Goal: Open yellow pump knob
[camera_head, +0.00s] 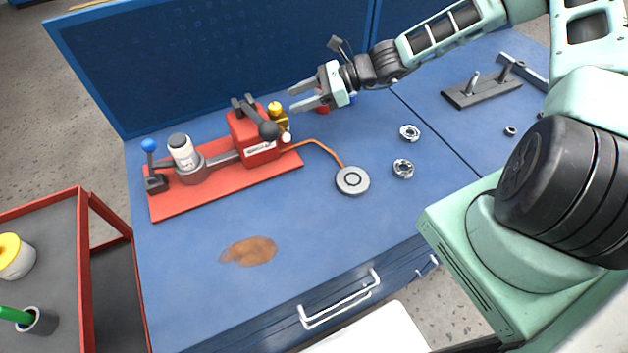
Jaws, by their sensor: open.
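The yellow pump knob (275,108) sits on the right end of a red pump (257,138), which stands on a red base plate on the blue workbench.
An orange hose runs from the pump to a round grey disc (352,181). Two metal rings (409,132) lie right of it. A blue back panel (220,60) rises behind the pump. A dark fixture (482,91) is at the back right. The bench front is mostly clear around a brown stain (250,251).

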